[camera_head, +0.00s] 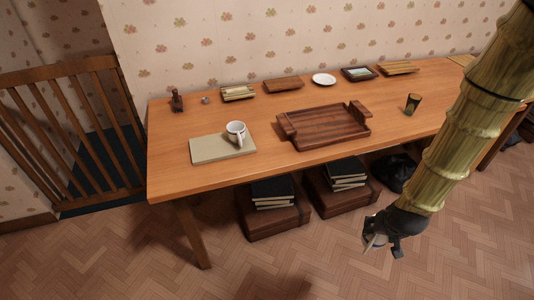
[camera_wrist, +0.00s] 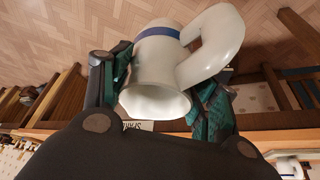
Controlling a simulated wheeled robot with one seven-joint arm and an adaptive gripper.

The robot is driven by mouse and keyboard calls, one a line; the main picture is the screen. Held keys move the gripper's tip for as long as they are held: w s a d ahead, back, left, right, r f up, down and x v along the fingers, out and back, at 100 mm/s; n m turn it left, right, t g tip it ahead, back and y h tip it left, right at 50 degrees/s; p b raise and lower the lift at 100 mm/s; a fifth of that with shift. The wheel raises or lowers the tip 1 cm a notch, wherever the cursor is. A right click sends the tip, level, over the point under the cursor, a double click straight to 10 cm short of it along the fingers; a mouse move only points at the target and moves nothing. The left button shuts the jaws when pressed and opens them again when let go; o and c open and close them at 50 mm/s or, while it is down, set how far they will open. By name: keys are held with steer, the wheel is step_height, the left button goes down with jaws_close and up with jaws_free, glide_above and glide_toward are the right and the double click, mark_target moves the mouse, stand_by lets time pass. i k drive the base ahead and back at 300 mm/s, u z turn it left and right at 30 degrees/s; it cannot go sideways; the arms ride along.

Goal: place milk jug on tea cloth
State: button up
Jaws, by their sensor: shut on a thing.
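The milk jug (camera_wrist: 158,70), white with a blue band and a large handle, is between my gripper's fingers (camera_wrist: 165,90) in the wrist view. The fingers are shut on its body. In the head view my gripper (camera_head: 380,238) hangs in front of the table, below its top, with only a small pale part of the jug (camera_head: 375,241) showing. A flat pale beige rectangle (camera_head: 208,150) lies on the table's left part; it may be the tea cloth, but I cannot tell its material. A white mug (camera_head: 236,129) stands on its far right part.
The wooden table (camera_head: 270,165) holds a brown tray (camera_head: 325,128) at its middle, a dark cup (camera_head: 412,104) on the right, and small trays and a white dish (camera_head: 323,79) along the back. Boxes with books (camera_head: 272,218) stand underneath. The floor in front is clear.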

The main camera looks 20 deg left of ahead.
mark_target(209, 149)
steer(key=k, duration=0.1)
steer(key=z, duration=1.85)
steer(key=i, duration=1.3)
steer(key=u, duration=3.6)
